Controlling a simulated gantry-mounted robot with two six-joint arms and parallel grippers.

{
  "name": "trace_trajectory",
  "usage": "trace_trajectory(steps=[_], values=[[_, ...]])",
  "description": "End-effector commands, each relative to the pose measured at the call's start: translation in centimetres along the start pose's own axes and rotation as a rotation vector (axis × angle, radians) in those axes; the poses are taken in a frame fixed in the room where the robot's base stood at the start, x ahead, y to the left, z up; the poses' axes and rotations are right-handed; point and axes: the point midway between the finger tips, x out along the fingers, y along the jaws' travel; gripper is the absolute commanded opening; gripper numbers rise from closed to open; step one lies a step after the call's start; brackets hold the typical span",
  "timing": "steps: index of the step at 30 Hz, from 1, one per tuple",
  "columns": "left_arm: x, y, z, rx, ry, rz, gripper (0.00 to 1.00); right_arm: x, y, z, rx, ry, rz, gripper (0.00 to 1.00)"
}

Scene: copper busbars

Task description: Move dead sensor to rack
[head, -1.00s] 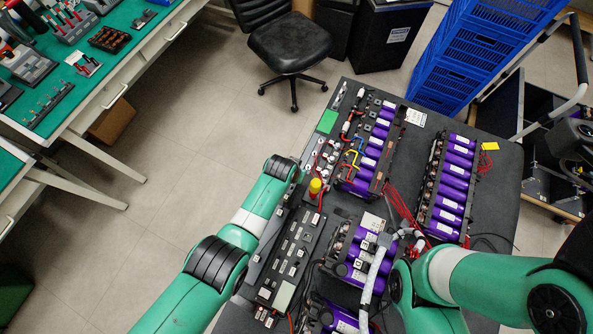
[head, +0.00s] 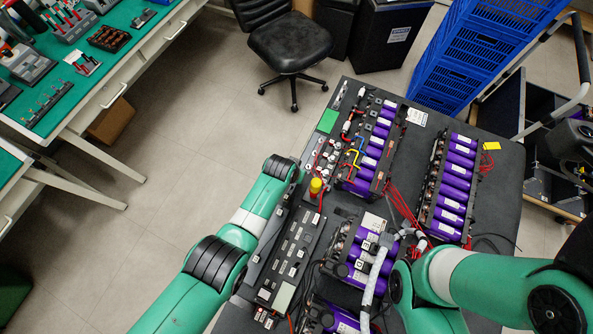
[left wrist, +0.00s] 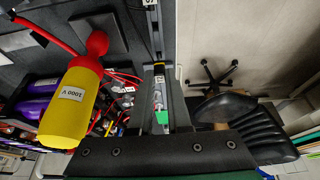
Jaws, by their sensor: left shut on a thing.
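My left arm reaches over the left side of the battery table in the head view; its fingertips are hidden there. In the left wrist view my left gripper (left wrist: 165,100) is shut on a slim, pale piece with a green end (left wrist: 162,117), and I cannot tell for sure that it is the dead sensor. A yellow cylinder with a red neck, labelled 1000 V (left wrist: 72,103), stands beside the gripper and also shows in the head view (head: 315,186). A dark strip with small white pieces (head: 318,152) lies just beyond it. My right gripper is hidden by its own arm.
Purple cell packs (head: 447,190) and red wires fill much of the grey table (head: 497,185). A long black module (head: 290,255) lies beside my left arm. A green bench (head: 85,55) with tool holders stands at upper left. A black chair (head: 288,45) and blue crates (head: 470,50) stand behind.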

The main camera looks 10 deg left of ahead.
Motion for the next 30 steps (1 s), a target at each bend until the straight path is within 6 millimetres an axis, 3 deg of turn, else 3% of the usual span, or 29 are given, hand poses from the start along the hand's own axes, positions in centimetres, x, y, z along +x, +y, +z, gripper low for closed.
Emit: trace_trajectory(steps=[30], values=[[1.5,0.0,0.7,0.000,-0.001,0.000,0.00,-1.2,0.0,1.1,0.000,0.000,0.000,0.00]])
